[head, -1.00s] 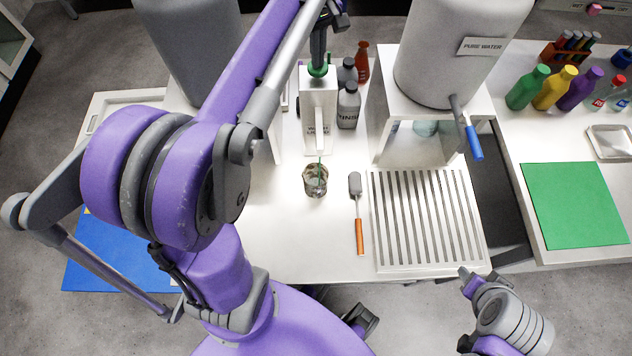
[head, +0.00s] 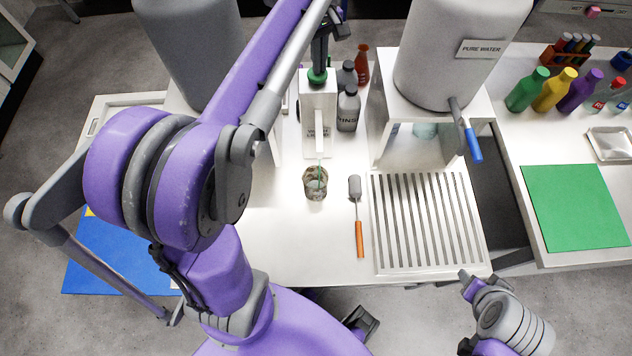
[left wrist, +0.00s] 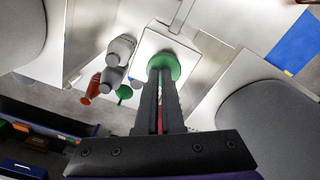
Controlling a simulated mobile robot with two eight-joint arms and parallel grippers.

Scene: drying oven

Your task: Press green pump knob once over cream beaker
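The pump dispenser is a white box (head: 319,118) with a white spout and a round green knob (head: 318,77) on top. The knob also shows in the left wrist view (left wrist: 163,66). My left gripper (head: 319,66) points down onto the knob, with its fingertips at the knob's top. In the left wrist view its two fingers (left wrist: 160,72) lie close together with only a thin gap, gripping nothing visible. A small glass beaker (head: 315,184) with brownish contents stands below the spout. A thin green line runs from the spout into it. My right arm is at the lower right.
A slotted drain tray (head: 424,262) and the pure water tank (head: 450,60) are farther right. Grey bottles (head: 348,108) and a red bottle (head: 362,62) stand close to the dispenser's right side.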

